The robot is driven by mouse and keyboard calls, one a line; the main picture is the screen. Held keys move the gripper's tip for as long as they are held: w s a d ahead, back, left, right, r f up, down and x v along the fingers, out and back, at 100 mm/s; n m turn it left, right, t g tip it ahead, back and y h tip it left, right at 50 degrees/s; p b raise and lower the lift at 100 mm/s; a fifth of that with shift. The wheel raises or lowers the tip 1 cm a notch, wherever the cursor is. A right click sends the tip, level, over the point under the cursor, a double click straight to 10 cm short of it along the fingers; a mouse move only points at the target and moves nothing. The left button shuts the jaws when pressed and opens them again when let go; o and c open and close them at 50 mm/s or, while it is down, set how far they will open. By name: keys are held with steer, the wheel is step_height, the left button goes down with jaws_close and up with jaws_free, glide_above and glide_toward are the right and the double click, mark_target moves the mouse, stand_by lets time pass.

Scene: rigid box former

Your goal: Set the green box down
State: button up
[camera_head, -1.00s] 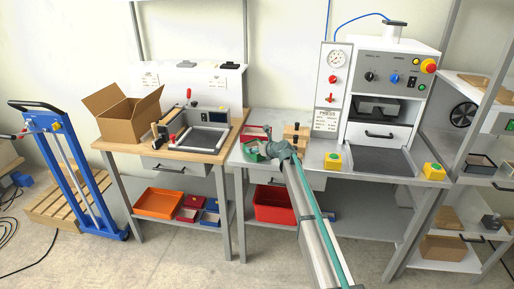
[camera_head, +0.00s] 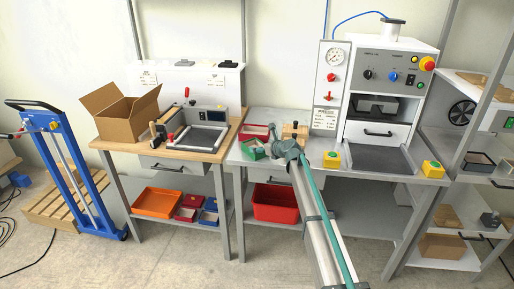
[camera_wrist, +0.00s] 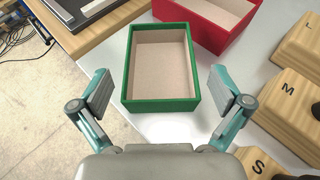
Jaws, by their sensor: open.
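The green box (camera_wrist: 127,68) is an open, empty tray with a beige lining. In the wrist view it rests on the pale table top, and it also shows in the head view (camera_head: 252,153), left of my gripper. My gripper (camera_wrist: 166,92) is open, with one finger pad on each side of the box's near end and a visible gap on both sides.
A red box (camera_wrist: 232,42) stands just behind and right of the green one. Wooden blocks marked L, M and S (camera_wrist: 284,98) stand to the right. The table's left edge is close, beside a wooden bench (camera_head: 215,154). A yellow button box (camera_head: 332,160) stands further right.

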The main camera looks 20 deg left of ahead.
steer(key=v, duration=0.7)
steer(key=shift+b, duration=0.4)
steer(key=s+d+f+n+g+h, duration=0.25)
steer(key=s+d+f+n, duration=0.55)
steer(key=f, duration=0.4)
steer(key=s+d+f+n+g+h, duration=0.25)
steer(key=s+d+f+n, duration=0.35)
steer(key=s+d+f, duration=0.5)
steer(key=s+d+f+n+g+h, duration=0.25)
steer(key=s+d+f+n, duration=0.5)
steer(key=f, duration=0.55)
steer(key=s+d+f+n+g+h, duration=0.1)
steer(key=s+d+f, duration=0.3)
steer(key=s, duration=1)
steer(key=s+d+f+n+g+h, duration=0.1)
steer(key=s+d+f+g, duration=0.2)
steer(key=s+d, duration=0.8)
steer(key=s+d+f+n+g+h, duration=0.1)
steer(key=s+d+f, duration=0.5)
steer(key=s, duration=1.1)
steer(key=shift+d+f+g+h, duration=0.3)
steer(key=shift+d+g+h, duration=0.15)
steer(key=shift+d+g, duration=0.55)
